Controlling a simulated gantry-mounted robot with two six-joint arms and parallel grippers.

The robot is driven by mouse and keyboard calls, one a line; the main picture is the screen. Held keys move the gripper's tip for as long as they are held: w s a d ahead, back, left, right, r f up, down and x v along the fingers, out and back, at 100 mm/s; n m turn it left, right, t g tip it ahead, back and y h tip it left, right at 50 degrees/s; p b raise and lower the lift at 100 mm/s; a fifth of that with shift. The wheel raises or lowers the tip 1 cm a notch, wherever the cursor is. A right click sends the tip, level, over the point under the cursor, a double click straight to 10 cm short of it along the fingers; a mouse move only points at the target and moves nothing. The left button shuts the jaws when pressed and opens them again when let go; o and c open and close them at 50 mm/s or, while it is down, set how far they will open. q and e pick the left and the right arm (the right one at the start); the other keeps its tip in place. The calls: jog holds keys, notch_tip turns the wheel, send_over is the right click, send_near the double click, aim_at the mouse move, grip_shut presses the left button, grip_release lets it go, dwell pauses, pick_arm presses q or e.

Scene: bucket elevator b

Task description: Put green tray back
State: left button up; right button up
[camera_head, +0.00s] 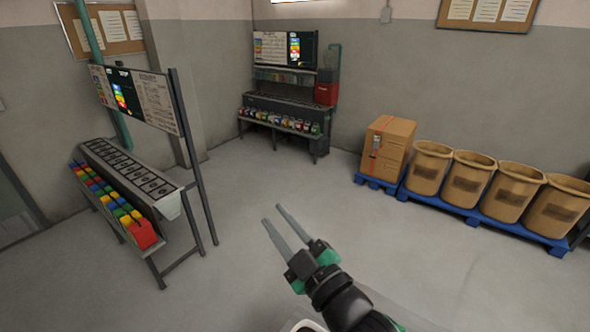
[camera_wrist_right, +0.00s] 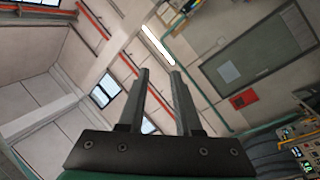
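No single green tray stands out in these views. Small green containers show among red, blue and yellow ones in the row of coloured containers (camera_head: 107,198) on the front of the left bench; they are too small to tell apart well. My right gripper (camera_head: 272,213) reaches up from the bottom of the head view, over open floor and to the right of that bench. Its two fingers are apart with nothing between them. The right wrist view also shows the right gripper (camera_wrist_right: 160,72) open and empty, facing walls and ceiling. My left gripper is out of view.
The left bench (camera_head: 168,203) carries a row of dark slots and a board (camera_head: 138,95) on posts. A second station (camera_head: 280,110) with coloured containers stands at the back wall. Brown bins (camera_head: 470,178) and boxes (camera_head: 388,145) stand on blue pallets at right. The middle floor is clear.

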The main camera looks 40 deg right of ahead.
jog(key=s+a+r+m+t+y, duration=0.1)
jog(key=s+a+r+m+t, duration=0.1)
jog(key=r, duration=0.7)
jog(key=s+a+r+m+t+y, duration=0.1)
jog(key=s+a+r+t+y, duration=0.1)
jog(key=s+r, duration=0.3)
jog(key=s+a+r+m+t+y, duration=0.1)
jog(key=s+r+t, duration=0.3)
jog(key=r, duration=0.9)
jog(key=shift+a+m, duration=0.8)
jog(key=shift+a, duration=0.05)
jog(key=shift+s, duration=0.1)
